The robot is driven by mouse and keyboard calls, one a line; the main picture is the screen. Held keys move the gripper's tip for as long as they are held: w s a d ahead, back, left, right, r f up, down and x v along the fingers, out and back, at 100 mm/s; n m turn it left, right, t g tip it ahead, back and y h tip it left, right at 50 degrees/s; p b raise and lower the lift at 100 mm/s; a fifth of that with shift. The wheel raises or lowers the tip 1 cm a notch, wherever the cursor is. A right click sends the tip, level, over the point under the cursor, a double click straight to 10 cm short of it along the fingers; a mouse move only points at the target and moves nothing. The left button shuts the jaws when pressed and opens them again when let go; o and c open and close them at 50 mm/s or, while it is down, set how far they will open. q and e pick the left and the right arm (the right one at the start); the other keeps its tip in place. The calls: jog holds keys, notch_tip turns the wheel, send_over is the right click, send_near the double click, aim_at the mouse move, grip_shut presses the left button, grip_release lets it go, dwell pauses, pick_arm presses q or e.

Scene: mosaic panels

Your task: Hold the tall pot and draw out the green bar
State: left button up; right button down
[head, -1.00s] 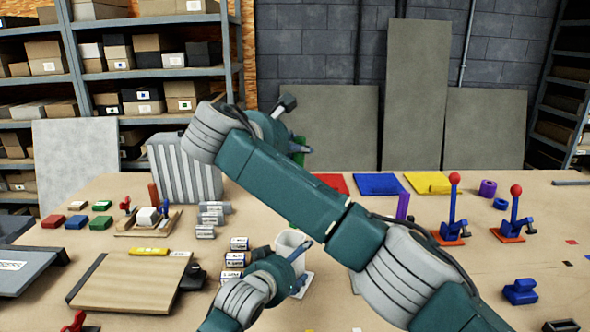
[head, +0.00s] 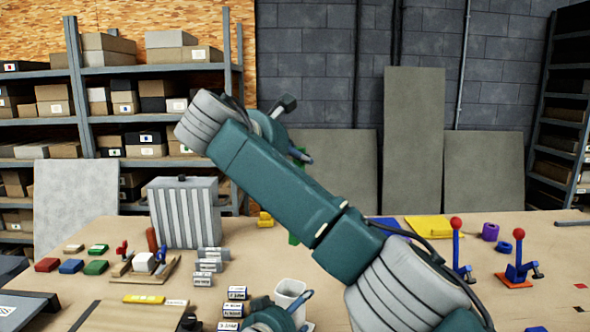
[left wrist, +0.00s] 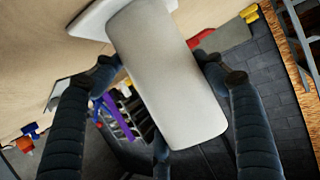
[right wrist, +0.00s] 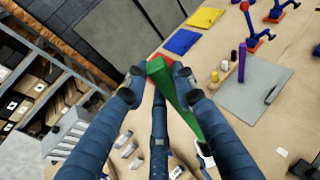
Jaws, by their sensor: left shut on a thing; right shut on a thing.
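The white tall pot (head: 291,290) stands at the bottom of the head view, its lower part out of sight. My left gripper (head: 270,318) is at it, partly cut off. In the left wrist view the pot (left wrist: 165,80) is between my left fingers, which are shut on it. The green bar (head: 294,239) hangs above the pot, mostly hidden behind my right arm; its lower end appears clear of the rim. My right gripper (head: 298,153) is shut on its upper end. In the right wrist view the bar (right wrist: 180,105) runs down from my right fingertips.
Red-knobbed blue levers (head: 518,260) stand on the right. Blue (head: 388,226) and yellow (head: 430,227) panels lie at the back. A grey plate (right wrist: 255,88) shows in the right wrist view.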

pick_arm(q)
jog(key=shift+f, duration=0.15)
pick_arm(e)
jog(key=shift+r, duration=0.65)
pick_arm(q)
jog(key=o, duration=1.3)
pick_arm(e)
jog(key=shift+w, duration=0.1)
pick_arm(q)
jog(key=v, duration=1.2)
jog(key=shift+w, duration=0.1)
pick_arm(e)
jog(key=shift+r+p, duration=0.4)
jog(key=shift+p, duration=0.05)
pick_arm(q)
jog(key=w+a, duration=0.3)
jog(key=w, duration=0.6)
jog(key=shift+w+a, duration=0.2)
